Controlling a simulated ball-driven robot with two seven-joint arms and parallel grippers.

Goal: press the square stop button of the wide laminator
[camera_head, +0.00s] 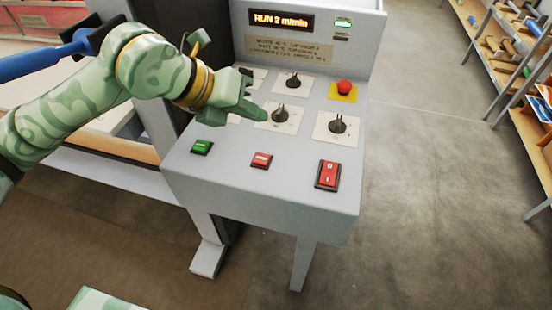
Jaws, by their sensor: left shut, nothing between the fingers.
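The wide laminator's control panel (228,175) is a light grey sloped box in the middle of the view. A small red square button (262,160) with a pale bar sits near its front edge, between a green button (202,147) and a larger red 0/1 rocker switch (327,174). My left gripper (262,115) reaches in from the left over the panel. It is shut and empty, its tips by the middle black knob (280,114), behind the red square button in the picture and apart from it. My right gripper is not in view.
A display (281,20) reads "RUN 2 m/min". A red mushroom button on a yellow plate (343,97) and several black knobs stand on the panel. My left forearm hides part of the panel's left side. Shelves (500,60) with tools stand at right; floor between is clear.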

